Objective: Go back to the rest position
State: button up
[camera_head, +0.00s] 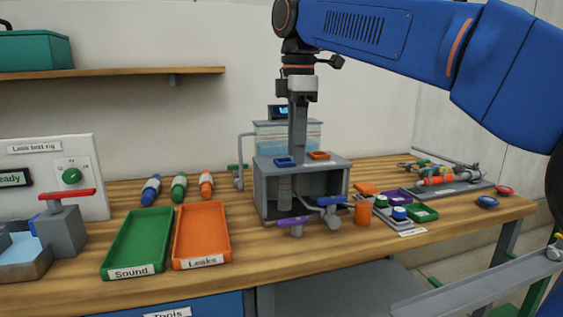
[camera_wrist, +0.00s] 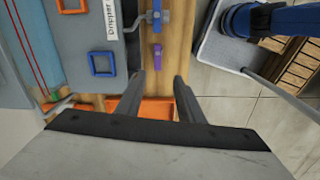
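My gripper (camera_head: 298,160) hangs pointing down at the middle of the bench, with its tips in front of the top of a grey open-fronted box (camera_head: 262,190) in the head view. In the wrist view my gripper (camera_wrist: 158,82) has its two fingers apart with nothing between them. Past the fingers lie the wooden bench edge and part of the orange tray (camera_wrist: 155,103). The grey box top with its blue square frame (camera_wrist: 102,63) is to the left there. My upper arm crosses the upper right of the head view.
A green tray (camera_head: 138,240) labelled Sound and an orange tray (camera_head: 201,232) labelled Leaks lie left of the box. Valves with purple (camera_head: 292,221) and blue handles stick out in front. A shelf (camera_head: 110,73) is at upper left.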

jog(key=s+d+f+m+t, duration=0.1)
jog(key=s+d+f+m, duration=0.15)
jog(key=d, duration=0.25)
jog(key=s+d+f+m, duration=0.2)
jog(key=d+f+m, duration=0.1)
jog(key=d+f, duration=0.15)
jog(key=s+d+f+m+t, duration=0.1)
jog(key=s+d+f+m, duration=0.3)
jog(key=f, duration=0.4)
jog(key=s+d+f+m+t, duration=0.1)
jog(key=s+d+f+m, duration=0.4)
jog(key=f, duration=0.4)
jog(key=s+d+f+m+t, duration=0.1)
jog(key=s+d+f+m, duration=0.4)
jog(key=s+d+f, duration=0.2)
notch_tip(320, 180, down, 2)
jog(key=shift+s+f, duration=0.1)
jog(key=shift+s, duration=0.6)
